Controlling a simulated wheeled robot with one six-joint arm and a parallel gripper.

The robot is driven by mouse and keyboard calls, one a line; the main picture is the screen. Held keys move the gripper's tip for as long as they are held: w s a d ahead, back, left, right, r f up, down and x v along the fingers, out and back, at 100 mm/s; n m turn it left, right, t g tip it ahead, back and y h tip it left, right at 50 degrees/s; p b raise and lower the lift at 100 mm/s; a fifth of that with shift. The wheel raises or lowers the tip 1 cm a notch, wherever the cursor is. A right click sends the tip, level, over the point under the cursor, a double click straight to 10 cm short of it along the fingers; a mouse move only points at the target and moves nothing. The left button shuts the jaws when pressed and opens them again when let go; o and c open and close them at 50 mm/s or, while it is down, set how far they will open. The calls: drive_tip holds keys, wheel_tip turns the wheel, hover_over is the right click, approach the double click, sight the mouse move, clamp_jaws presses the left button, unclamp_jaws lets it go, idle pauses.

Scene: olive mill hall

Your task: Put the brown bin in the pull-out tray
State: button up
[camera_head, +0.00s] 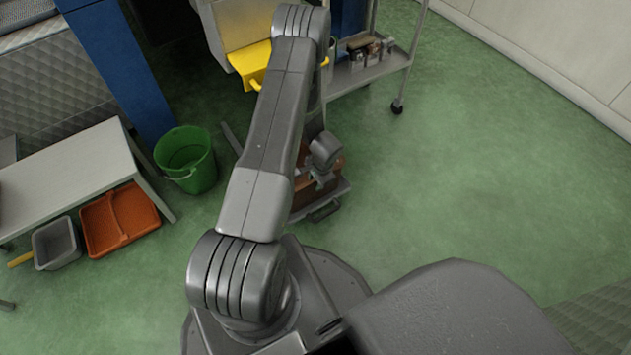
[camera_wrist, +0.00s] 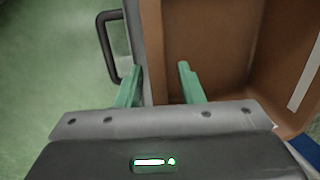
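The brown bin (camera_wrist: 210,45) fills the right of the wrist view, open side up, and looks empty. In the head view it is mostly hidden behind my arm, with some brown side (camera_head: 302,190) showing. My gripper (camera_wrist: 160,70) is open across the bin's near wall: one green finger is outside it, the other over its inside. I see a gap between the fingers and cannot tell if either touches. The grey pull-out tray (camera_head: 325,202) shows beside and below the bin, with a dark handle (camera_wrist: 106,46). The bin appears within the tray's outline; whether it rests on its floor is hidden.
A green bucket (camera_head: 187,160), an orange tray (camera_head: 120,218) and a grey bin (camera_head: 55,243) stand at left by a pale bench (camera_head: 65,177). A wheeled shelf cart (camera_head: 365,75) and yellow tray (camera_head: 252,62) are behind. Green floor at right is clear.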

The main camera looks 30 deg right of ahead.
wheel_tip(320, 180, up, 11)
drive_tip(key=s+d+p, duration=0.1)
drive_tip(key=s+p, duration=0.1)
drive_tip(key=p, duration=0.1)
drive_tip(key=shift+o, duration=0.3)
drive_tip(key=shift+f, duration=0.15)
idle(0.8)
